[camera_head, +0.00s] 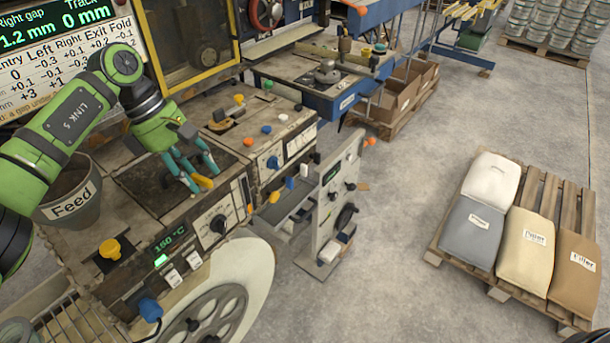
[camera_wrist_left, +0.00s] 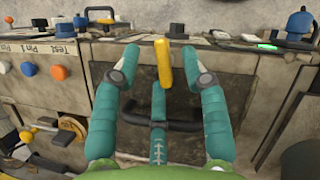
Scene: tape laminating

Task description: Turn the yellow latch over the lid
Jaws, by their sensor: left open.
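The yellow latch (camera_head: 204,182) sits at the front edge of the dark lid (camera_head: 137,181) on the worn machine top. In the left wrist view the latch (camera_wrist_left: 163,64) stands as a yellow bar between my fingers, with the lid (camera_wrist_left: 182,112) and its black handle (camera_wrist_left: 133,120) below it. My left gripper (camera_head: 201,178) is open, its teal fingers lowered to the lid's edge. In the wrist view the gripper (camera_wrist_left: 160,52) has fingertips on both sides of the latch, with gaps; contact is not clear.
A grey Feed hopper (camera_head: 70,192) stands left of the lid. Colored knobs and a yellow knob (camera_head: 109,249) stick up from the machine. A small control stand (camera_head: 330,205) is in front of it. A pallet with several sacks (camera_head: 525,235) lies right, beyond open floor.

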